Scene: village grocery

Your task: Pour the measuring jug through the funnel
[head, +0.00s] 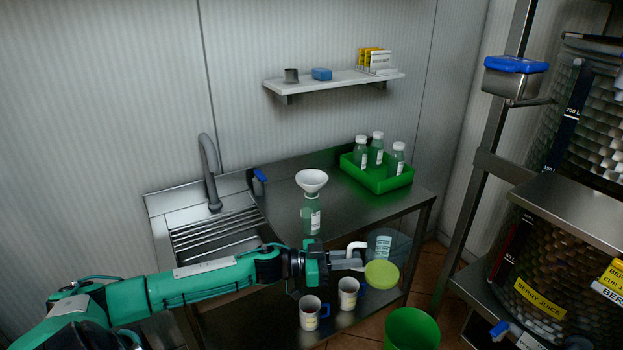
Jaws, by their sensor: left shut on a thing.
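A clear bottle (312,218) stands on the steel bench, with a white funnel (312,181) seated wide side up in its mouth. My left gripper (347,262) is shut on the white handle of the clear measuring jug (383,246), to the right of and nearer than the bottle. The jug has printed marks on its wall. A yellow-green round patch shows at its lower end; I cannot tell if it is the liquid surface or the base. The jug is apart from the funnel. My right gripper is not in view.
A green crate (378,181) with three capped bottles stands at the bench's back right. A sink (208,228) with a tap lies left. Two mugs (309,312) (348,293) sit below my left arm. A green bin (411,328) is on the floor. A wall shelf (333,82) hangs above.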

